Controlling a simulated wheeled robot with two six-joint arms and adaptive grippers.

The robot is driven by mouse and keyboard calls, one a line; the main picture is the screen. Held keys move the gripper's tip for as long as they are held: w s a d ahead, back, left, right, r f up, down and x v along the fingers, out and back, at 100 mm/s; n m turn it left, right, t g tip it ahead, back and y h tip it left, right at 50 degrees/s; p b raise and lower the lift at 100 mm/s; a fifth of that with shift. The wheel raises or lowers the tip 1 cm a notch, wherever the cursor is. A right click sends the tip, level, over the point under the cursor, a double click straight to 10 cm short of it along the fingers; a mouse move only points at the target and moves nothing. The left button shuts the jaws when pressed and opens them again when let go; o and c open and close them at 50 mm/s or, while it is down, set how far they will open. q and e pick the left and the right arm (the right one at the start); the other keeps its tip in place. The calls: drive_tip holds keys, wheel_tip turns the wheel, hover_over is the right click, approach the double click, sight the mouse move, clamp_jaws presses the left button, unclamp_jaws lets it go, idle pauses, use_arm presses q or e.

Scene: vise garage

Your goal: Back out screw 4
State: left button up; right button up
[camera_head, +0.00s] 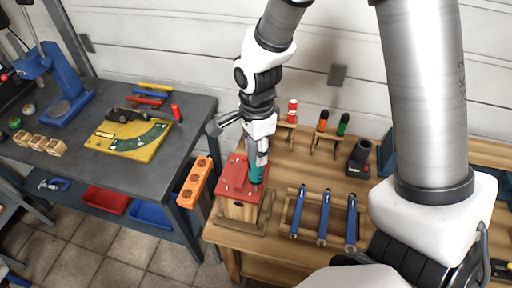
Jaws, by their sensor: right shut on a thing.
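A wooden block with a red top plate (232,178) stands on a wooden base at the left end of the wooden bench. A few small screw heads show on the plate, but they are too small to number, so I cannot tell which is screw 4. My right gripper (258,152) points down over the right part of the plate. It is shut on a teal-handled screwdriver (256,174), held about upright. The screwdriver's tip is hidden, so I cannot tell whether it touches a screw. My left gripper is not in view.
A wooden rack with blue-handled tools (323,217) lies right of the block. Red, orange and green-handled tools (322,122) stand in holders behind. A dark cordless tool (359,158) stands at right. An orange box (195,182) is by the grey table (190,110).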

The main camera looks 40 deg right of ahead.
drive_tip(key=shift+s, duration=0.15)
idle(1.3)
drive_tip(key=shift+r, duration=0.2)
idle(0.6)
drive_tip(key=shift+w+r, duration=0.3)
drive_tip(key=shift+r, duration=0.6)
drive_tip(key=shift+s+r, duration=0.15)
drive_tip(key=shift+r, duration=2.45)
